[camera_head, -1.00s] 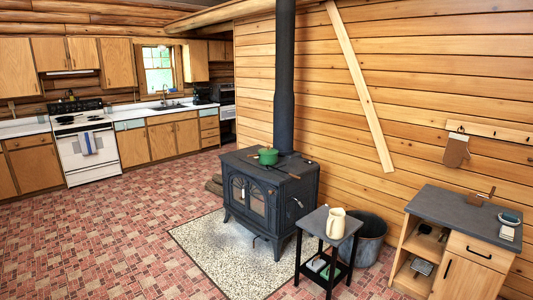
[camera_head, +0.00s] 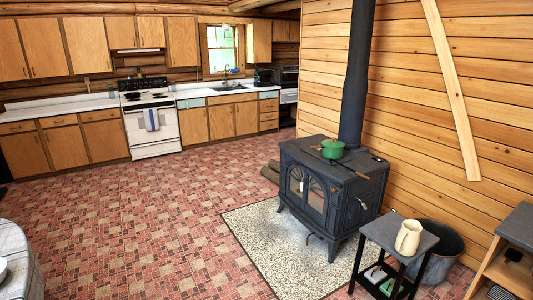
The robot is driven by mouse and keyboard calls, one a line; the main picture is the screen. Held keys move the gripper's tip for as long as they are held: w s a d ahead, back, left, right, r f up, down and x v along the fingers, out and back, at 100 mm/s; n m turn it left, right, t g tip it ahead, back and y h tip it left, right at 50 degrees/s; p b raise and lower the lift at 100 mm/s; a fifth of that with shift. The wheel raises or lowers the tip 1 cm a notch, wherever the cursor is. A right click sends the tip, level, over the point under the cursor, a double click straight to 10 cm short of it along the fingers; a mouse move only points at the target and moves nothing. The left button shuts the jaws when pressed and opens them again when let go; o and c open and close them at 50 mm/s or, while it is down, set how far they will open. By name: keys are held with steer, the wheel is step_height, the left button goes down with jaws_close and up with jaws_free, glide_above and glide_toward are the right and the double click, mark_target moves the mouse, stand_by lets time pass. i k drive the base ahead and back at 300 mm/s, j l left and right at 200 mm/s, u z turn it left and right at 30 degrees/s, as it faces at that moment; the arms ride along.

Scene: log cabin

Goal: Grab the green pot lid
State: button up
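A small green pot (camera_head: 333,151) stands on top of the black wood stove (camera_head: 330,190), right of the middle of the view. Its green lid (camera_head: 333,144) appears to sit on top of the pot. The pot is too small in view to make out the lid's knob clearly. My gripper is not in view.
A small dark side table (camera_head: 392,235) with a cream pitcher (camera_head: 408,237) stands in front of the stove, with a metal tub (camera_head: 440,255) beside it. A cloth-covered table (camera_head: 20,260) is at lower left. The brick floor (camera_head: 150,210) between is clear.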

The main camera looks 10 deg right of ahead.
mark_target(332, 142)
steer(key=i, duration=0.9)
steer(key=i+z, duration=0.1)
steer(key=i, duration=0.8)
steer(key=i+j, duration=0.1)
steer(key=i, duration=0.8)
steer(key=i+z, duration=0.1)
steer(key=i, duration=0.85)
steer(key=i+j, duration=0.2)
steer(key=i, duration=0.7)
steer(key=i+j+z, duration=0.1)
steer(key=i+z, duration=0.25)
steer(key=i+j+z, duration=0.3)
steer(key=i, duration=0.25)
